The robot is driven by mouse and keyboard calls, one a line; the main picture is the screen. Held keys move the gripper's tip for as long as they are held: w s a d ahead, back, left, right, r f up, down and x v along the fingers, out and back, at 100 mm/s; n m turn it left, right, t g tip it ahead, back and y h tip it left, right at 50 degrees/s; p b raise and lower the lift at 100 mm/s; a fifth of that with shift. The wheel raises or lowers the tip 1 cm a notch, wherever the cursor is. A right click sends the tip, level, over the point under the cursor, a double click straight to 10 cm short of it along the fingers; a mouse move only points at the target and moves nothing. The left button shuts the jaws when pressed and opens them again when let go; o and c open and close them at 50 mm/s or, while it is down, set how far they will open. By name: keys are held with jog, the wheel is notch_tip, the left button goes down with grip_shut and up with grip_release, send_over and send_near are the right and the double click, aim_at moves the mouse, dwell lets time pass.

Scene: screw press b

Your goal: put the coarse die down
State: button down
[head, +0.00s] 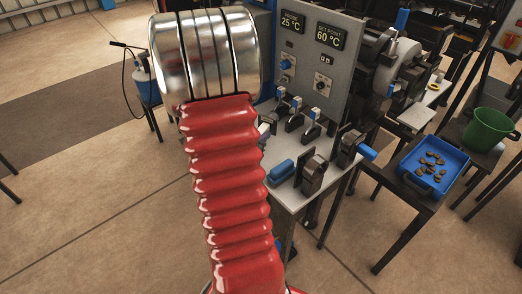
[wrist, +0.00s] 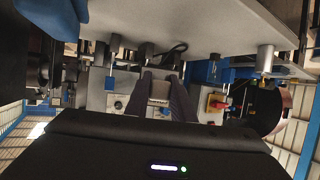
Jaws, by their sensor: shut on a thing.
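My gripper (wrist: 162,92) shows in the wrist view as two dark fingers close together in the middle. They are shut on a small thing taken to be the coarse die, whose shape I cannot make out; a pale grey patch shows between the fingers. No other die can be told apart in either view.
A grey bench top (head: 291,198) carries levers, dark clamp-like parts and a blue block (head: 281,172). A control panel (head: 312,58) reads 25 °C and 60 °C. At right are a blue tray (head: 411,183) with brown pieces and a green bucket (head: 487,130).

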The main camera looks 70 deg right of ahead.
jog(key=shift+f, duration=1.55)
jog(key=shift+f, duration=2.1)
jog(key=c, duration=1.5)
grip_release()
jog(key=shift+f, duration=0.15)
jog(key=shift+c, duration=0.2)
jog(key=shift+v, duration=3.8)
